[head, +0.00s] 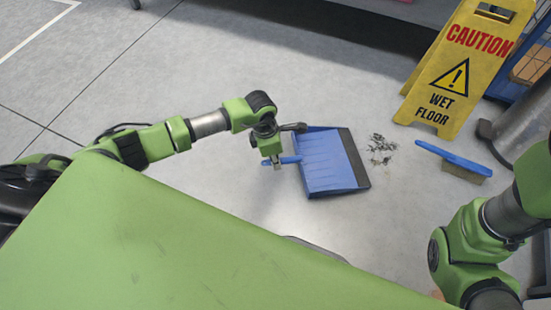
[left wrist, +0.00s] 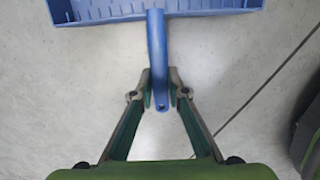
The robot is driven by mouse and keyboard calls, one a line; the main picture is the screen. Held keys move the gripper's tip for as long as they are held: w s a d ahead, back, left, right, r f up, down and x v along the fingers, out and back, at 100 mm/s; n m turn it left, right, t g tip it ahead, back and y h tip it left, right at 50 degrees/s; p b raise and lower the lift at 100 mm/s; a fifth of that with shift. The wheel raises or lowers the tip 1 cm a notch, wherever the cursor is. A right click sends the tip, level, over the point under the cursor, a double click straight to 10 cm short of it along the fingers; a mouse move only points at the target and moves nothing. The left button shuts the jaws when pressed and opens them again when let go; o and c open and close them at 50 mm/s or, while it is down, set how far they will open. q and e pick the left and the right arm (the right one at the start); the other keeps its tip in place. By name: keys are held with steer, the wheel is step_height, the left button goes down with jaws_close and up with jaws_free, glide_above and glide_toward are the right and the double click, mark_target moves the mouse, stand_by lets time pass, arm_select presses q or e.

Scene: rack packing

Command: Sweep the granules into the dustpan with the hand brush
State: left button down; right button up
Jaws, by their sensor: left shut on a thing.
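The blue dustpan (head: 328,165) lies on the floor in the head view, its dark lip facing right toward the granules. My left gripper (head: 276,162) is shut on the dustpan's handle; the left wrist view shows both fingers (left wrist: 160,92) on either side of the blue handle (left wrist: 157,50). The dark granules (head: 381,149) lie in a loose patch on the floor just right of the lip. The hand brush (head: 455,161), with a blue back and tan bristles, rests on the floor right of the granules.
A yellow wet floor sign (head: 458,68) stands behind the granules and brush. A grey cylindrical post or bin (head: 520,128) stands right of the brush. A dark low shelf edge runs along the back.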

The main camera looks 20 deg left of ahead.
arm_select(q)
steer(key=shift+f+b, duration=0.65)
steer(key=shift+f, duration=0.2)
steer(key=c, duration=1.9)
jaws_free()
